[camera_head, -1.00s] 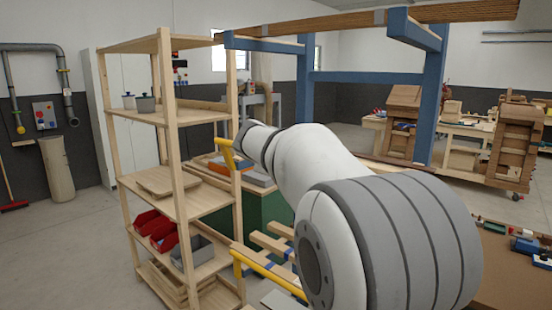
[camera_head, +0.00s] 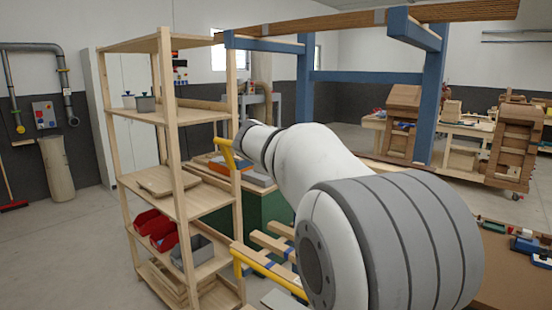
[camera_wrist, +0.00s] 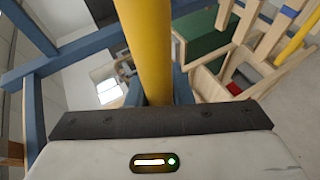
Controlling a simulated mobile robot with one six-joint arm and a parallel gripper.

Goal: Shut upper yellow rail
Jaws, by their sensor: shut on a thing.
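The upper yellow rail (camera_head: 227,155) shows as a short yellow piece beside the shelf post in the head view; my arm hides the rest. In the wrist view the upper yellow rail (camera_wrist: 147,45) runs from the top edge straight down to my gripper (camera_wrist: 158,95). My gripper is shut on this rail. My white and grey arm hides the gripper in the head view. A lower yellow rail (camera_head: 266,272) slopes below, near several wooden bars, and it also shows at the upper right of the wrist view (camera_wrist: 298,36).
A wooden shelf unit (camera_head: 175,150) with red bins (camera_head: 153,222) and a grey bin (camera_head: 192,252) stands close on the left. A blue frame (camera_head: 305,80) carrying timber rises behind my arm. A green cabinet (camera_head: 262,215) is behind the shelf. Open floor lies at the far left.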

